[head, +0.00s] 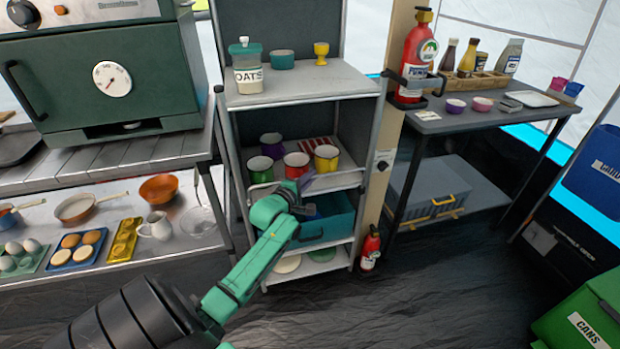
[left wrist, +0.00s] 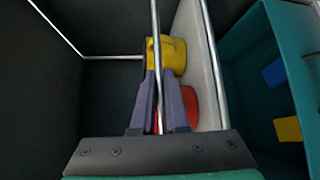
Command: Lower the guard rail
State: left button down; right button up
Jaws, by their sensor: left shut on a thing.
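The guard rail (left wrist: 154,28) is a thin metal bar in the left wrist view, running along the shelf that holds the mugs. My left gripper (head: 308,183) is at the front of that mug shelf (head: 338,181) in the head view. In the left wrist view its two purple-grey fingers (left wrist: 159,100) are shut on the rail, one on each side. A yellow mug (left wrist: 178,56) and a red mug (left wrist: 192,106) show just behind the fingers. In the head view my gripper and arm hide part of the shelf front. My right gripper is not in view.
Green (head: 260,168), red (head: 296,164) and yellow (head: 326,158) mugs stand on the shelf close to my gripper. A teal bin (head: 330,226) sits on the shelf below. A fire extinguisher (head: 370,248) stands right of the unit. Open floor lies in front.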

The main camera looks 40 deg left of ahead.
aim_at(310, 188)
pick_arm(q)
notch_tip(310, 188, down, 4)
jog(key=shift+f+b, duration=0.1)
jog(key=shift+b, duration=0.65)
jog(key=c, duration=0.9)
grip_release()
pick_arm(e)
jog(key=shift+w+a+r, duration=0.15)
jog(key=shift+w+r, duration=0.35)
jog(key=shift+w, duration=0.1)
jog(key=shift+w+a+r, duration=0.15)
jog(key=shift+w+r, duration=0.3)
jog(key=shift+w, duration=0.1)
pick_arm(q)
jog(key=shift+d, duration=0.1)
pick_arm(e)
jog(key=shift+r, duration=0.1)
